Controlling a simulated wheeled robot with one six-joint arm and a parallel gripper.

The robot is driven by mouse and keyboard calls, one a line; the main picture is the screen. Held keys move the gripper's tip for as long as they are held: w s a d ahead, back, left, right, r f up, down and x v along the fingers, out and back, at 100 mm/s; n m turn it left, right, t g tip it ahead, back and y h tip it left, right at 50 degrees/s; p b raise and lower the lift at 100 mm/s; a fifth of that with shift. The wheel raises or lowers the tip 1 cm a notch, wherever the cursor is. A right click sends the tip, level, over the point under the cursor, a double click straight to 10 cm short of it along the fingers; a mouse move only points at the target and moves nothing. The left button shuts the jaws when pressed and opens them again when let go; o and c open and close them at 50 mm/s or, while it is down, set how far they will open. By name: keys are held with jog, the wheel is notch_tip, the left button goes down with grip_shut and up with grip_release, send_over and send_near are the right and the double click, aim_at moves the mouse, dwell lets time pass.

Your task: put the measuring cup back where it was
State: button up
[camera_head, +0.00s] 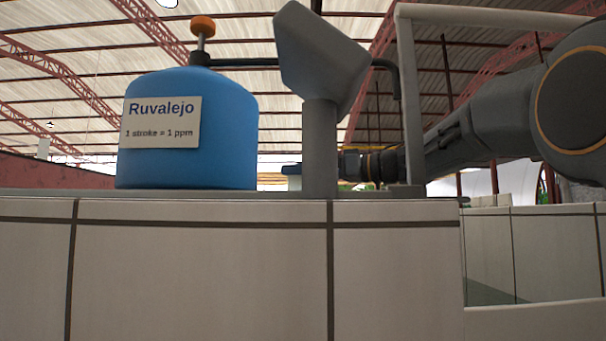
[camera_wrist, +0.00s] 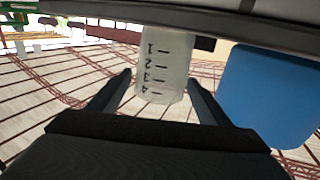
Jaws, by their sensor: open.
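The measuring cup (camera_wrist: 160,72) is pale and translucent, with dark marks numbered 1 to 4. In the wrist view it stands between the two fingers of my gripper (camera_wrist: 159,82). The fingers are open, one on each side, and a gap shows at each side of the cup. The cup's end at the top of the picture meets a grey bar or ledge edge. In the head view the cup does not show; my arm reaches in from the right and its end is mostly hidden behind a grey post (camera_head: 320,150).
A blue tank (camera_head: 185,125) labelled "Ruvalejo" with an orange-topped plunger (camera_head: 203,27) stands left on the tiled ledge (camera_head: 200,265). It is close beside the cup in the wrist view (camera_wrist: 270,95). A grey slanted panel (camera_head: 320,60), dark pipe and grey frame (camera_head: 411,100) surround my arm's end.

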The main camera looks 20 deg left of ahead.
jog(key=shift+d+r, duration=0.1)
jog(key=shift+r, duration=0.05)
jog(key=s+d+p, duration=0.1)
jog(key=d+p, duration=0.3)
jog(key=d, duration=0.7)
jog(key=shift+s+d, duration=0.3)
jog(key=shift+d, duration=0.1)
jog(key=shift+p, duration=0.3)
